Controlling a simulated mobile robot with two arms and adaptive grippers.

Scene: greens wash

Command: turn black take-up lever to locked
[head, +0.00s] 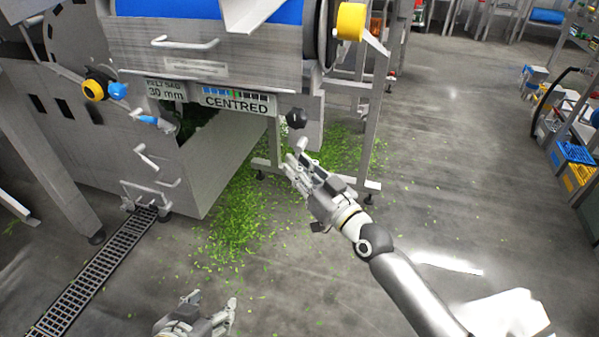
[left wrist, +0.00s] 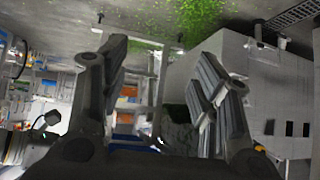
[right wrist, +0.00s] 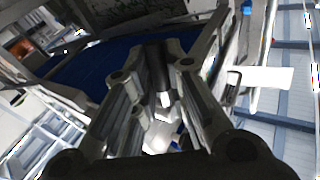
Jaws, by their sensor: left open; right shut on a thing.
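The black take-up lever shows as a dark knob (head: 296,118) at the lower right corner of the steel machine, just right of the "CENTRED" plate (head: 240,103). My right gripper (head: 297,163) is right below the knob in the head view. In the right wrist view a dark bar (right wrist: 159,68) lies between the fingers of this gripper (right wrist: 162,80), which are shut on it; it appears to be the lever. The fingers partly hide the lever's lower part. My left gripper (head: 212,303) is open and empty, low over the floor at the bottom of the head view.
A "30 mm" plate (head: 165,90) and a yellow-black knob with a blue handle (head: 96,89) are on the machine's left. Green leaves (head: 235,215) litter the floor below. A floor grate (head: 95,270) lies at left. Blue and yellow crates (head: 575,152) stand far right. Open floor lies between.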

